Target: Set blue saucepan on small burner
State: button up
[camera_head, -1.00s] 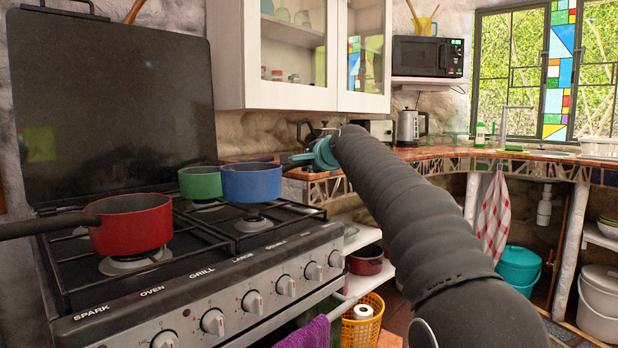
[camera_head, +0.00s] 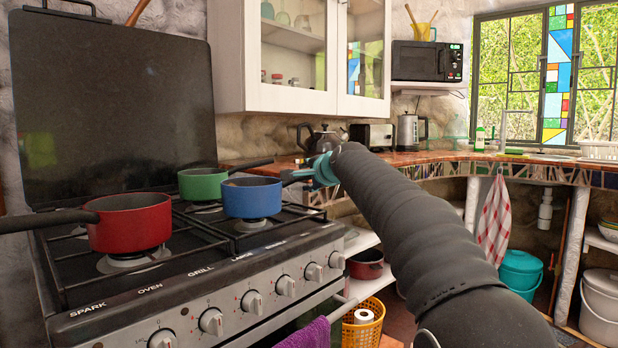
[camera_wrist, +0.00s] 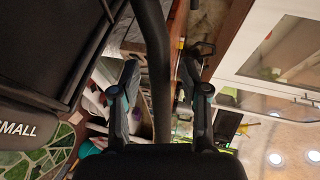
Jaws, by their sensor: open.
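The blue saucepan (camera_head: 251,198) stands upright over the front right burner (camera_head: 254,224) of the stove, seemingly resting on its grate. Its dark handle points right toward my gripper (camera_head: 312,173). In the wrist view the handle (camera_wrist: 153,35) runs between the two spread fingers of my gripper (camera_wrist: 158,78), with a gap visible on both sides. My gripper is open around the handle. The pan's body is out of the wrist view. The word SMALL shows on the stove front at the left of that view.
A red saucepan (camera_head: 130,222) stands on the front left burner, its handle pointing left. A green saucepan (camera_head: 202,184) sits close behind the blue one, its handle pointing right. The raised stove lid (camera_head: 112,105) stands behind. A kettle (camera_head: 322,140) is on the counter.

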jog(key=shift+r, duration=0.2)
jog(key=b+v, duration=0.1)
jog(key=v, duration=1.1)
jog(key=shift+s+f, duration=0.1)
jog(key=s+d+f+n+g+h, duration=0.2)
jog(key=s+d+f+n+g, duration=0.3)
jog(key=s+f, duration=0.75)
jog(key=s+d+f+n+h, duration=0.3)
jog(key=s+d+f, duration=0.4)
jog(key=s+f, duration=0.6)
jog(key=s+d+f+n+g+h, duration=0.2)
jog(key=s+d+f+n+g, duration=0.3)
jog(key=s+f, duration=0.75)
notch_tip(320, 180, up, 10)
jog(key=s+m+t+p, duration=0.1)
jog(key=t+p, duration=0.1)
jog(key=p, duration=0.5)
jog(key=shift+s+d+f+p, duration=0.2)
jog(key=shift+d+f+p, duration=0.1)
jog(key=shift+d, duration=0.1)
